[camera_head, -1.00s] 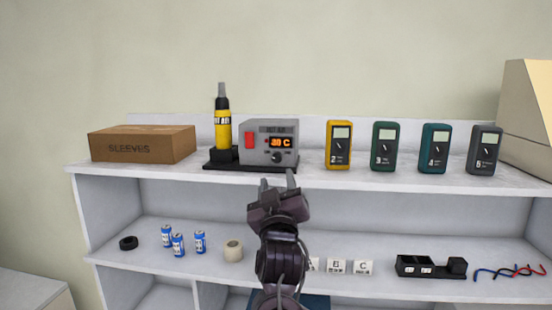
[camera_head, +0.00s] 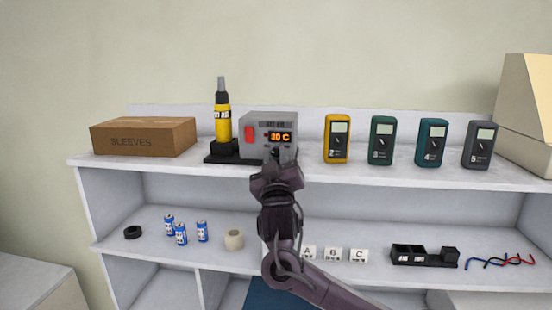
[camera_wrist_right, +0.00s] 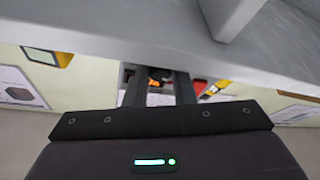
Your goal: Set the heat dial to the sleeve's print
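The grey heat station (camera_head: 255,122) stands on the upper shelf with a red switch and an orange display (camera_head: 281,137). The display looks like "30 C" or "80 C"; its first digit is unclear. The dark heat dial below it is hidden behind my right gripper (camera_head: 275,160) in the head view. That gripper is close in front of the station's lower face. In the right wrist view my right gripper's fingers (camera_wrist_right: 160,88) are apart, with part of the station between and beyond them. I cannot tell if they touch the dial. No sleeve print is readable. My left gripper is out of view.
A yellow hot-air tool (camera_head: 222,122) stands left of the station, beside a "SLEEVES" box (camera_head: 143,137). Several meters, including a yellow one (camera_head: 337,140), stand to the right. The lower shelf holds batteries, rings, lettered blocks, a black tray (camera_head: 424,255) and wires.

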